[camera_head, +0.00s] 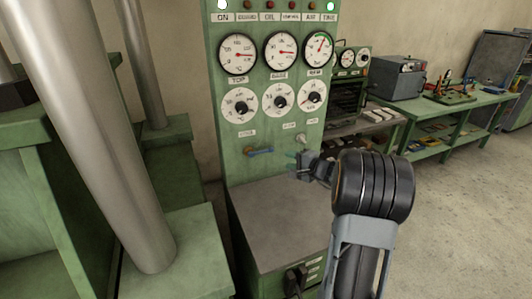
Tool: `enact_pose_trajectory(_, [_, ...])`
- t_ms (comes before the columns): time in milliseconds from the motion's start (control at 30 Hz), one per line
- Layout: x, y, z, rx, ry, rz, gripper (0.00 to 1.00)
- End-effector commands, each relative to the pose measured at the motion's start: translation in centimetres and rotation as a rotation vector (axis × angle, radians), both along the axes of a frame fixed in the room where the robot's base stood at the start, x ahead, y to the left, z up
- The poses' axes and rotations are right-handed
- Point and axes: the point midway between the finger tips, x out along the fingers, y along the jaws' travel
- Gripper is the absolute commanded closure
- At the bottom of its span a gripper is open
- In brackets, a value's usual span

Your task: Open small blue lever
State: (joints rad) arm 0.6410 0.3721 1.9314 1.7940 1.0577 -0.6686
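The small blue lever (261,151) sticks out from the lower left of the green control panel (240,175), under the lower row of dials. It lies roughly level, its free end pointing right. My gripper (297,163) is in front of the panel, to the right of the lever and slightly lower in the picture. A gap shows between the gripper and the lever. The fingers are small and dark, and I cannot tell whether they are open or shut.
A small pale knob (300,139) sits on the panel just above my gripper. A grey-topped cabinet (285,215) juts out below the panel. Large metal columns (95,130) stand at left. Green workbenches (440,140) with tools are at right. Open floor (455,220) lies at the lower right.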

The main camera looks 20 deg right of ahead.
Motion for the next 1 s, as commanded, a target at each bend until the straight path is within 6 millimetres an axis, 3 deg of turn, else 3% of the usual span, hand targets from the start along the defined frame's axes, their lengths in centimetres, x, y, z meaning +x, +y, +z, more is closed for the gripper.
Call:
enact_pose_trajectory(600, [9.7,3.9,-1.8,0.005,-0.003,-0.006,0.6])
enact_pose_trajectory(1000, [12.0,4.8,-2.4,0.005,-0.003,-0.008,0.6])
